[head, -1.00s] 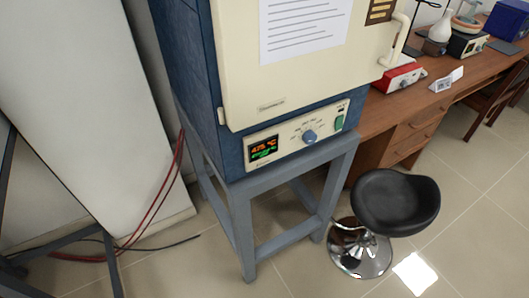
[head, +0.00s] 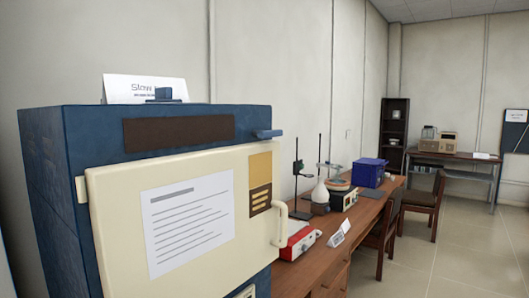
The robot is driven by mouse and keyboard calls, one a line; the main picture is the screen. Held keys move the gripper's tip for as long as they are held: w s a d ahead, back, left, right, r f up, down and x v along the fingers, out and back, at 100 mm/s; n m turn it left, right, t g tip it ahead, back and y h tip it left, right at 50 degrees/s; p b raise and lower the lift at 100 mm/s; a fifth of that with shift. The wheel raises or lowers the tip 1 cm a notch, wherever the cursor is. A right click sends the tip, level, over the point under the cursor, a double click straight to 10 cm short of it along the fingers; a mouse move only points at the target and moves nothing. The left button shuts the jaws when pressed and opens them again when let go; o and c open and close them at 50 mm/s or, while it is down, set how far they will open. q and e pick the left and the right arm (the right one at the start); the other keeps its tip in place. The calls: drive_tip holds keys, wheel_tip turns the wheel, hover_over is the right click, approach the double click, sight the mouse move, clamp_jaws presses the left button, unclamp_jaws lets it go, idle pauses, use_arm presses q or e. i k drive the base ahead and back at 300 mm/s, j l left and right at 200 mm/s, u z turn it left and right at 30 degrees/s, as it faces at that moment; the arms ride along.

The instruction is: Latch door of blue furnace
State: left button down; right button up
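The blue furnace (head: 52,165) fills the lower left of the head view. Its cream door (head: 115,225) covers the front, with a hinge tab at the left edge. A cream bar handle (head: 283,222) is on the door's right side. I cannot tell whether the door is fully against the frame. Neither of my grippers is in view.
A wooden bench (head: 350,238) to the right holds a red device (head: 298,240), a flask (head: 320,192), a stand and a blue box (head: 368,172). Chairs (head: 420,208) stand beside it. The floor (head: 460,258) at the right is open.

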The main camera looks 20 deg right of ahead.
sight(273, 133)
drive_tip(key=i+l, duration=0.15)
drive_tip(key=l, duration=0.2)
drive_tip(key=i+l, duration=0.1)
drive_tip(key=l, duration=0.25)
drive_tip(key=i+l, duration=0.15)
drive_tip(key=l, duration=0.25)
drive_tip(key=i+l, duration=0.1)
drive_tip(key=l, duration=0.25)
drive_tip(key=i+l, duration=0.15)
drive_tip(key=l, duration=0.2)
drive_tip(key=i+l, duration=0.1)
drive_tip(key=l, duration=0.25)
drive_tip(key=i+l, duration=0.15)
drive_tip(key=l, duration=0.25)
drive_tip(key=i+l+u, duration=0.15)
drive_tip(key=l+u, duration=0.2)
drive_tip(key=l, duration=0.3)
drive_tip(key=i+l+u, duration=0.1)
drive_tip(key=l+u, duration=0.2)
drive_tip(key=l, duration=0.35)
